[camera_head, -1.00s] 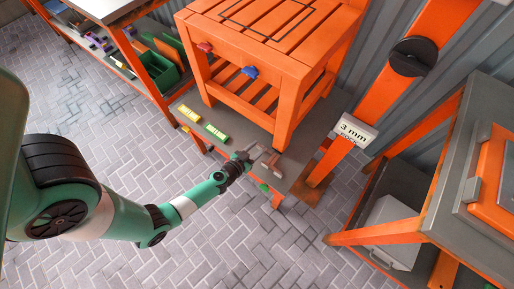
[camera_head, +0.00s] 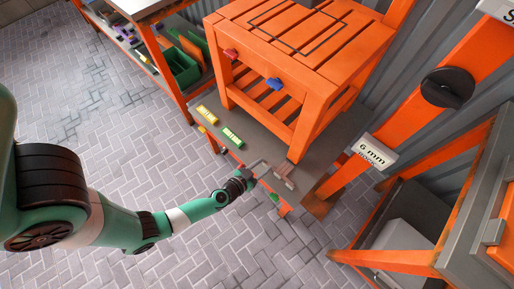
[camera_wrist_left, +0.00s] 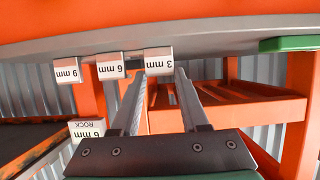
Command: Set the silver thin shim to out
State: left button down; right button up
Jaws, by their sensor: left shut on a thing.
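The silver thin shim, a small silver block marked 3 mm (camera_wrist_left: 158,62), sits at the edge of the grey bench top in the left wrist view. My left gripper (camera_wrist_left: 158,76) has its two fingers on either side of this block and is shut on it. In the head view, the left gripper (camera_head: 259,170) reaches the front right edge of the low grey bench, next to small grey-brown blocks (camera_head: 284,177). The shim's own label is too small to read there. My right gripper is not in view.
Silver blocks marked 6 mm (camera_wrist_left: 110,67) and 9 mm (camera_wrist_left: 67,70) stand beside the shim. A sign reads 6 mm ROCK (camera_head: 373,151). Yellow (camera_head: 207,113) and green (camera_head: 232,136) pieces lie on the bench by an orange slatted stand (camera_head: 290,75). The paved floor in front is clear.

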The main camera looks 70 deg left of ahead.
pick_arm(q)
jog(key=c, duration=0.8)
grip_release()
jog(key=o, duration=0.4)
jog(key=shift+s+d, duration=0.1)
jog(key=shift+s, duration=0.15)
jog(key=shift+w, duration=0.15)
jog(key=p+v, duration=0.5)
jog(key=v, duration=0.6)
jog(key=shift+s+p, duration=0.3)
jog(key=shift+p, duration=0.1)
